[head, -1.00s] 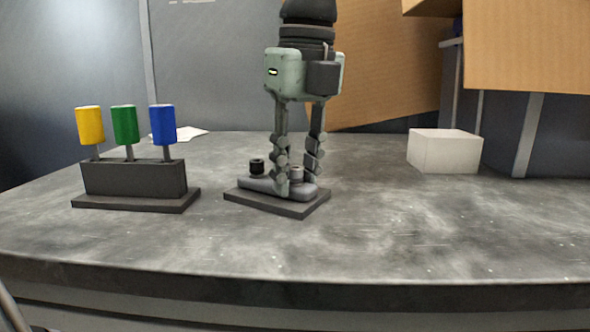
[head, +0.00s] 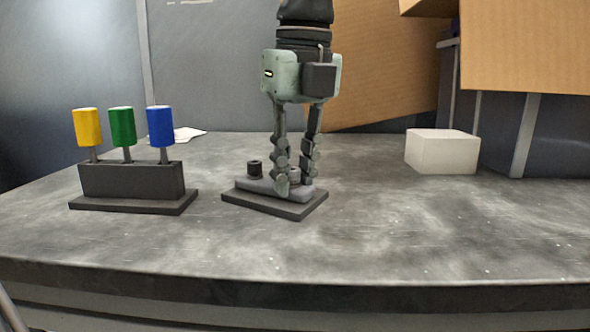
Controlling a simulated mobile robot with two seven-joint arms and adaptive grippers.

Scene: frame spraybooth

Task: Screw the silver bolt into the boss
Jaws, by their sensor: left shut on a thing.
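My left gripper (head: 294,183) points straight down over a dark base plate (head: 270,207) with a raised grey part on it. Its two fingers stand on either side of the silver bolt (head: 294,176) and are shut on it. The bolt sits low, at the right end of the raised part; the fingers hide much of it. The boss under it is hard to tell apart, and I cannot tell how deep the bolt sits. A black knurled cap or bolt (head: 254,168) stands at the left end of the raised part. My right gripper is not in view.
A dark rack (head: 130,181) with yellow, green and blue handled tools (head: 122,127) stands to the left. A white block (head: 441,151) is at the right. A paper (head: 189,134) lies behind. The table's (head: 420,240) front and right middle are clear.

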